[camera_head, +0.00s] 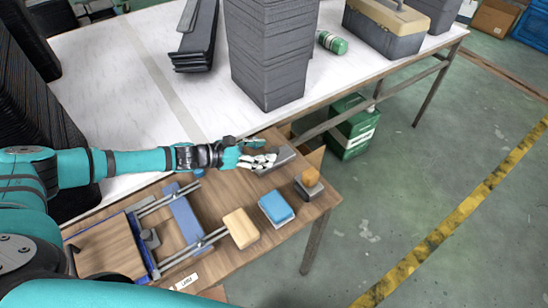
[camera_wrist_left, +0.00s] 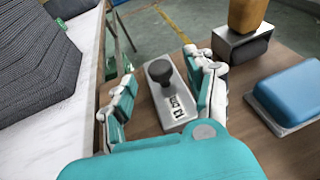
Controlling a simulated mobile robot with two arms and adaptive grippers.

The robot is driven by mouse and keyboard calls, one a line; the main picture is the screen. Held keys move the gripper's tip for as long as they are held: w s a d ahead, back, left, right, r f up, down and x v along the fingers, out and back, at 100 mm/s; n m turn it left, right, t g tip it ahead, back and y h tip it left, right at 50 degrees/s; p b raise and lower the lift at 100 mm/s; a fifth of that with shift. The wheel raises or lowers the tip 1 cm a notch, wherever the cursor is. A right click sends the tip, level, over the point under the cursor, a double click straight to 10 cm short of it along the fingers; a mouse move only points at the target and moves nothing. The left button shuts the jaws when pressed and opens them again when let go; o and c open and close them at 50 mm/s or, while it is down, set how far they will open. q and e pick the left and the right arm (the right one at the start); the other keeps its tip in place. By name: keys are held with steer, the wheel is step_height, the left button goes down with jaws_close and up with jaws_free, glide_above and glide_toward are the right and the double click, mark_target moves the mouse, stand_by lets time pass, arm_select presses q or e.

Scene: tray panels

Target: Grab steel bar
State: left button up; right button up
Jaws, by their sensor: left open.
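The steel bar (camera_head: 277,162) is a flat grey metal piece lying on the wooden table near its far edge. In the left wrist view the left gripper (camera_wrist_left: 163,78) is open, with one finger on each side of the bar. Contact cannot be told. My right gripper is not in view.
An orange-topped block (camera_head: 309,179), a blue block (camera_head: 276,206) and a tan block (camera_head: 240,229) stand on the wooden table. A railed fixture with a blue crossbar (camera_head: 185,217) is at left. Tall dark tray stacks (camera_head: 270,50) stand on the white table behind.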

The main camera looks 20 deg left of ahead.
mark_target(273, 150)
arm_select(q)
steer(key=x, duration=0.4)
steer(key=shift+w+p, duration=0.1)
steer(key=shift+p, duration=0.2)
jaws_close()
